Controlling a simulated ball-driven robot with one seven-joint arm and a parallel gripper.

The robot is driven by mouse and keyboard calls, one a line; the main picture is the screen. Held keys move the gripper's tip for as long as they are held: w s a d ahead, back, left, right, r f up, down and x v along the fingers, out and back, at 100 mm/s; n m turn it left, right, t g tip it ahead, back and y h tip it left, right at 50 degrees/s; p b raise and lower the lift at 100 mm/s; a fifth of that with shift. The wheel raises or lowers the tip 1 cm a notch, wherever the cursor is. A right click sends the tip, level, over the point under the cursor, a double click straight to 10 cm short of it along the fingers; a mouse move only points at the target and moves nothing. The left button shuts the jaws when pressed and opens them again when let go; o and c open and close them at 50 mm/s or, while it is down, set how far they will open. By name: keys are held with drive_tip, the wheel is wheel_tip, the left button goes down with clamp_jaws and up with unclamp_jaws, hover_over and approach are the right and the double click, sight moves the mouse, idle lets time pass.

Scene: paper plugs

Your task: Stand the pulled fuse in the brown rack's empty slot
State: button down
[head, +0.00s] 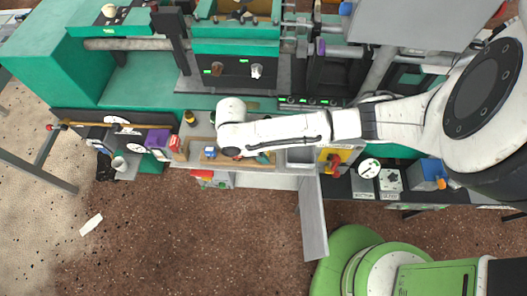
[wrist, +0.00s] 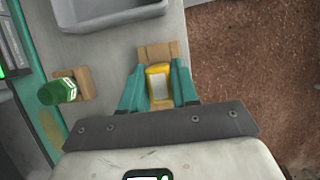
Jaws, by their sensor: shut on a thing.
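In the wrist view my gripper (wrist: 158,80) has its two teal fingers shut on a yellow fuse (wrist: 159,70) with a pale middle. A brown block (wrist: 150,50), which looks like the rack, shows just beyond and beneath the fuse. I cannot tell whether the fuse is in a slot or held above it; its lower end is hidden. A green capped cylinder (wrist: 58,91) stands at a second brown block (wrist: 83,84) to the left. In the head view my arm covers most of the gripper, and only a bit of teal finger (head: 263,158) shows.
A grey tray (wrist: 105,12) sits on the bench beyond the rack, also visible in the head view (head: 300,155). A blue item (head: 210,152) and a red item (head: 174,143) are left of my gripper. The bench edge drops to brown floor (wrist: 260,70) at right.

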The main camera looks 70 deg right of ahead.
drive_tip(key=shift+f, duration=0.15)
drive_tip(key=c, duration=0.8)
unclamp_jaws()
drive_tip(key=shift+c, duration=0.2)
